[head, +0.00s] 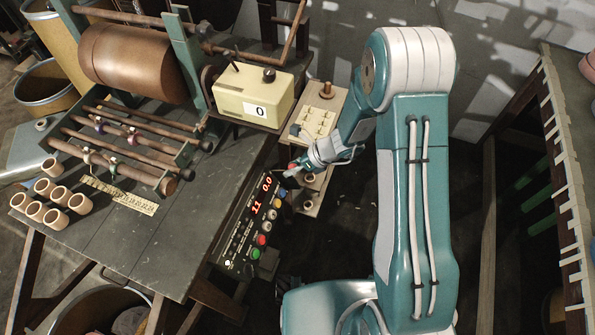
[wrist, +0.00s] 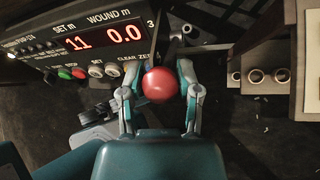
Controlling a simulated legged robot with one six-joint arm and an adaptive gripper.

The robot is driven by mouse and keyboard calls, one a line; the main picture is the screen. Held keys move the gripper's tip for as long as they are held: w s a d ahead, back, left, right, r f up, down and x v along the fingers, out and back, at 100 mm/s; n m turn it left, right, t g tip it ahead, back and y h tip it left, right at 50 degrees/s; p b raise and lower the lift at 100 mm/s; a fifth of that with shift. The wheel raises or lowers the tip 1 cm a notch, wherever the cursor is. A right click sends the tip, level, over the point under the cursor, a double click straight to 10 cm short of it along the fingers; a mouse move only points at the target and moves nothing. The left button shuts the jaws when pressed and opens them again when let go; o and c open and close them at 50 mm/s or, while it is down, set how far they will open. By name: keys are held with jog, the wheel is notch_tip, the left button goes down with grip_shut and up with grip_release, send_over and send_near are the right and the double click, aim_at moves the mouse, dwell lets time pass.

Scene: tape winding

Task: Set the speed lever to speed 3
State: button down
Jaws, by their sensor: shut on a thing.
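The speed lever's round red knob (wrist: 160,84) sits between the two fingers of my gripper (wrist: 158,76) in the wrist view. The fingers are closed on it, one on each side. In the head view my gripper (head: 293,170) is at the far right end of the control panel, and only a small red patch of the knob shows. A digit 3 (wrist: 151,21) is partly visible on the panel just beyond the knob. I cannot tell which speed the lever stands at.
The control panel (head: 243,243) shows red readings 11 and 0.0, with several coloured buttons below them. A cream box (head: 240,82) marked 0 stands behind. Winding rods (head: 130,140), a yellow ruler (head: 120,195) and several cardboard cores (head: 42,212) lie on the left bench.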

jog(key=shift+w+a+r, duration=0.35)
jog(key=shift+a, duration=0.1)
dwell(0.3)
jog(key=shift+c, duration=1.5)
grip_release()
jog(key=shift+s, duration=0.1)
jog(key=v, duration=1.1)
jog(key=shift+d+r, duration=0.2)
jog(key=shift+d, duration=0.15)
